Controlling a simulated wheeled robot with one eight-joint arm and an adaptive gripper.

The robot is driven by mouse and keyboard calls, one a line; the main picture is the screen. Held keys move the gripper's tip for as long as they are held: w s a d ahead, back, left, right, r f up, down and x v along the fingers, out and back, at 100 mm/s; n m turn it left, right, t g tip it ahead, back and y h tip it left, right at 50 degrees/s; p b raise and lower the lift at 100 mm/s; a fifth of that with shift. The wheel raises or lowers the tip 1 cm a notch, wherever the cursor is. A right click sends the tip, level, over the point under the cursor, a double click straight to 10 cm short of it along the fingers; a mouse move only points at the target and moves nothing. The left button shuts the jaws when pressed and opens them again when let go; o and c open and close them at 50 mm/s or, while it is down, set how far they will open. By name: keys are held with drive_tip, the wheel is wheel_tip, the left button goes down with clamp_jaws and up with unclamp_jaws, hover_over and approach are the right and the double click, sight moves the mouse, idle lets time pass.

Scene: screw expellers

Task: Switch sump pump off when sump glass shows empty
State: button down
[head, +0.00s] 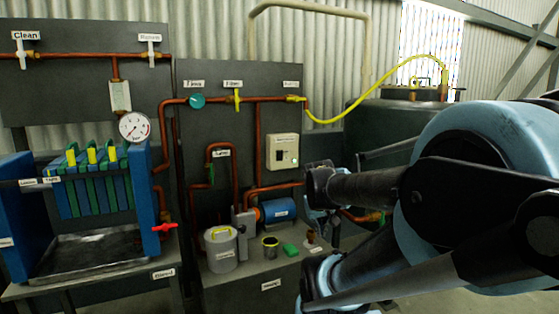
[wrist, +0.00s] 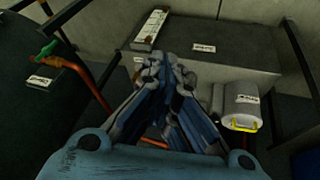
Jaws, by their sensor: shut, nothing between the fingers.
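A cream switch box (head: 283,151) is fixed to the grey back panel in the head view. It has a small dark control and a lit green spot on its face. A blue motor-like unit (head: 278,211) with an orange end sits below it on the bench. A small pale glass-like gauge (head: 120,96) hangs under the upper left copper pipe; its level is too small to read. I cannot tell which part is the sump glass. My gripper (wrist: 168,62) is shut and empty in the wrist view, with a grey surface beyond it. In the head view my arm partly hides the area around it.
A pot with a yellow handle (head: 221,250) stands on the bench and also shows in the wrist view (wrist: 242,105). A small dark cup (head: 270,247) and a green item (head: 291,249) are beside it. A blue filter press (head: 95,180) stands left. A dark tank (head: 390,125) stands behind my arm.

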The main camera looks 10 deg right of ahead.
sight(278, 154)
drive_tip(key=w+d+r+n+t+h, duration=0.1)
drive_tip(key=w+d+r+n+t, duration=0.3)
drive_tip(key=w, duration=0.7)
drive_tip(key=w+d+r+t+h, duration=0.1)
drive_tip(key=w+r+t, duration=0.2)
drive_tip(key=w+r, duration=0.55)
drive_tip(key=w+d+r+n+t+h, duration=0.1)
drive_tip(key=w+d+r+n+t, duration=0.15)
drive_tip(key=w, duration=1.05)
drive_tip(key=w+a+n+t+y, duration=0.35)
drive_tip(key=w+n, duration=0.25)
drive_tip(key=w, duration=0.4)
drive_tip(key=w+a+f+n+y, duration=0.5)
drive_tip(key=w+f+n+y, duration=0.1)
drive_tip(key=f+n+y, duration=0.1)
drive_tip(key=shift+a+f+n, duration=0.2)
drive_tip(key=shift+f+n, duration=0.4)
drive_tip(key=shift+n, duration=0.15)
drive_tip(key=shift+w+y, duration=0.15)
drive_tip(key=shift+y, duration=0.1)
drive_tip(key=x, duration=1.3)
drive_tip(key=shift+w+r, duration=0.25)
drive_tip(key=shift+r, duration=0.05)
drive_tip(key=shift+w+a, duration=0.1)
drive_tip(key=shift+w, duration=0.05)
